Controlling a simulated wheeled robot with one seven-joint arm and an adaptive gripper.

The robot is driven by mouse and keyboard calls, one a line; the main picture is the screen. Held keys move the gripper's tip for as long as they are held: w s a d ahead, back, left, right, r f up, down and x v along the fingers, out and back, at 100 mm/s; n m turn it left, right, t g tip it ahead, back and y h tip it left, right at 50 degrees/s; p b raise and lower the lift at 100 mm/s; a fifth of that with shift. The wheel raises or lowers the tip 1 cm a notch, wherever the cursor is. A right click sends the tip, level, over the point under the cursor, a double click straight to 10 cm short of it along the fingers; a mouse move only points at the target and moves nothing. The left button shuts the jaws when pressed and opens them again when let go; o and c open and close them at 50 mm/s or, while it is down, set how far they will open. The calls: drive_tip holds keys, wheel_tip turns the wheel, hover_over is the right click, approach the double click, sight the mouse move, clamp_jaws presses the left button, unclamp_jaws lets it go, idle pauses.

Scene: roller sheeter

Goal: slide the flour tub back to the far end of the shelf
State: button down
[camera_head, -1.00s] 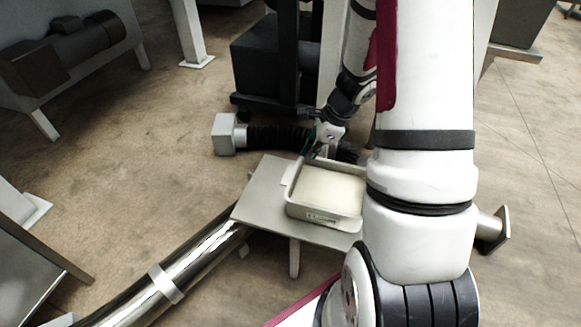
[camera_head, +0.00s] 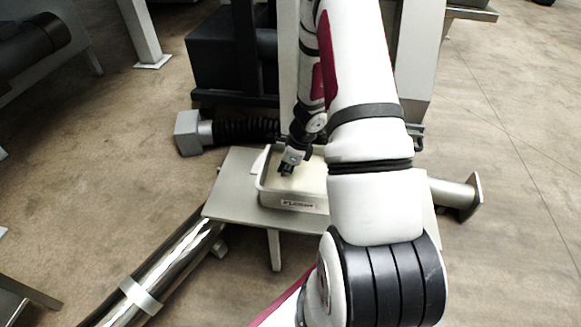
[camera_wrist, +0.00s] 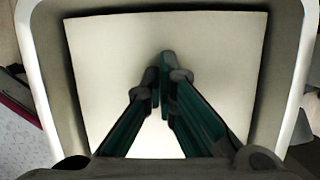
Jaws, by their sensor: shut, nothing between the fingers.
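The flour tub (camera_head: 300,204) is a pale, open rectangular tub with a label on its near wall. It sits upright on the grey metal shelf (camera_head: 232,190), with bare shelf to its left. My gripper (camera_head: 286,171) is over the inside of the tub, toward its far left part. In the wrist view my gripper (camera_wrist: 161,80) shows its fingers together and empty above the pale flour surface (camera_wrist: 100,60). The tub's rim (camera_wrist: 38,80) surrounds them in that view. I cannot tell whether the fingertips touch the flour. My arm hides the tub's right side and part of the shelf.
A black ribbed hose with a grey block end (camera_head: 188,132) lies behind the shelf. A shiny metal pipe (camera_head: 165,272) runs down from the shelf's near left. A dark machine box (camera_head: 222,65) stands at the back.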

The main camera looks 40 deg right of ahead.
sight(275, 185)
drive_tip(key=shift+w+a+r, duration=0.15)
drive_tip(key=shift+w+a, duration=0.35)
drive_tip(key=shift+w, duration=0.2)
drive_tip(key=shift+w+a+r, duration=0.1)
drive_tip(key=shift+w+a, duration=0.35)
drive_tip(key=shift+w, duration=0.2)
drive_tip(key=shift+w+a, duration=0.25)
drive_tip(key=shift+a, duration=0.05)
drive_tip(key=w+a+p, duration=0.1)
drive_tip(key=w+a, duration=0.1)
drive_tip(key=w+a+p, duration=0.2)
drive_tip(key=w, duration=0.1)
drive_tip(key=w+a+p, duration=0.2)
drive_tip(key=w, duration=0.1)
drive_tip(key=shift+w+a+r, duration=0.1)
drive_tip(key=shift+w+a, duration=0.1)
drive_tip(key=shift+w, duration=0.05)
drive_tip(key=shift+w+a, duration=0.2)
drive_tip(key=shift+w, duration=0.1)
